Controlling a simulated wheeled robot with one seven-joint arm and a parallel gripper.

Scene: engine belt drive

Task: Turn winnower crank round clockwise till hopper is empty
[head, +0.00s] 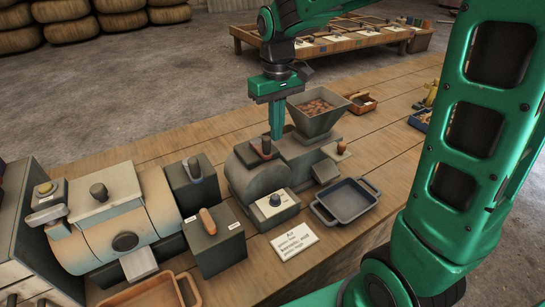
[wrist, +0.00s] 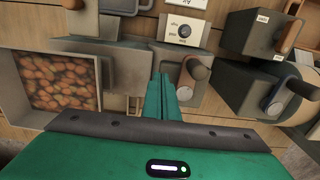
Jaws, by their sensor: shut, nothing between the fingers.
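The winnower (head: 262,175) is a grey machine with a rounded drum, standing on the wooden bench. Its square hopper (head: 318,120) holds many brown-orange pieces; they also show in the wrist view, where the hopper (wrist: 32,92) is at the left. A brown-knobbed handle (head: 265,147) sits on top of the drum, and it shows in the wrist view (wrist: 199,69). Another brown knob (head: 341,148) stands at the winnower's right end. I cannot tell which of these is the crank. My gripper (head: 276,137) points down beside the drum handle and hopper, shut and empty, apparently touching neither.
A dial box (head: 272,207), a white card (head: 294,241) and a blue-grey tray (head: 346,200) sit in front of the winnower. Dark boxes with handles (head: 215,237) and a larger drum machine (head: 105,220) stand left. A small brown tray (head: 362,104) lies behind right.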

